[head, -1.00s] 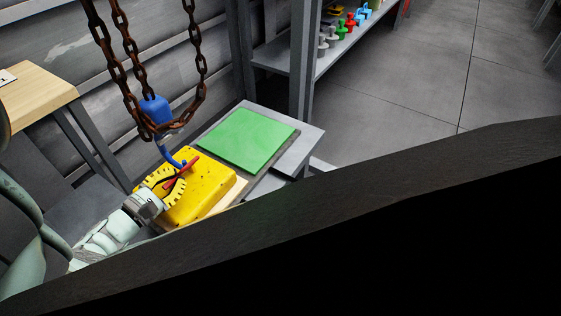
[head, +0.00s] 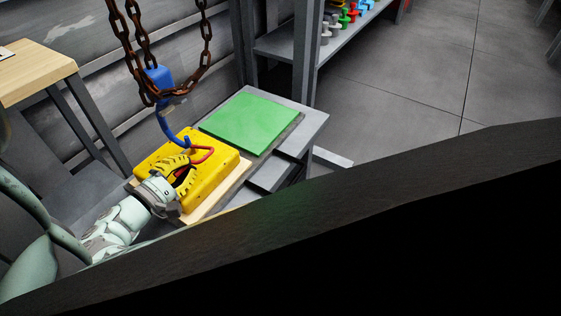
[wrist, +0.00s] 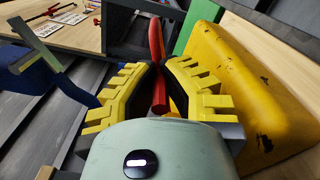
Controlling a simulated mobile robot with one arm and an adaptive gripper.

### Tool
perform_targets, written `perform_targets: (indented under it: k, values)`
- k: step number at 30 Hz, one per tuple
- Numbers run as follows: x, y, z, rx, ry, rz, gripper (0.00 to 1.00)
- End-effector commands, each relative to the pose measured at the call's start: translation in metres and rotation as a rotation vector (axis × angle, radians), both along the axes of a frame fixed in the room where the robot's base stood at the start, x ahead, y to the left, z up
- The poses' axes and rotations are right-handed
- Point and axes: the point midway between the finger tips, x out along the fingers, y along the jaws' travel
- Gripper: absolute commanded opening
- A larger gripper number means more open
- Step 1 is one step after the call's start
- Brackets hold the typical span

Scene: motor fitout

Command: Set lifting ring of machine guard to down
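The yellow machine guard (head: 215,172) lies on a wooden board on the grey bench; its yellow body also fills the right of the wrist view (wrist: 262,95). Its red lifting ring (head: 207,150) is a loop above the guard's top. In the wrist view the red ring (wrist: 156,45) runs between my yellow-toothed fingertips. My gripper (wrist: 160,68) has its tips drawn together with the ring between them, so it looks shut on it. In the head view my gripper (head: 191,165) reaches in from the left. The far finger hides part of the ring.
A blue hook (head: 168,125) hangs from rusty chains (head: 205,45) close beside the ring, its tip near it. A green mat (head: 250,122) lies on the bench behind the guard. A wooden table (head: 40,75) stands at left. Open floor (head: 420,80) lies beyond.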

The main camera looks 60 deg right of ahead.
Motion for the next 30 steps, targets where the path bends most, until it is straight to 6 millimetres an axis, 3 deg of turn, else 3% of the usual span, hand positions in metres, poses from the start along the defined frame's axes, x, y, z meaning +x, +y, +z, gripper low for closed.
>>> perform_targets:
  k: [12, 13, 22, 30]
  values:
    - [0.0002, 0.0, 0.0004, -0.002, -0.005, 0.001, 0.0]
    - [0.0003, 0.0001, 0.0004, -0.001, -0.006, 0.002, 0.09]
    - [0.0001, 0.0001, 0.0002, -0.001, -0.005, 0.0, 0.4]
    - [0.0001, 0.0008, 0.0001, 0.0, -0.005, 0.001, 0.42]
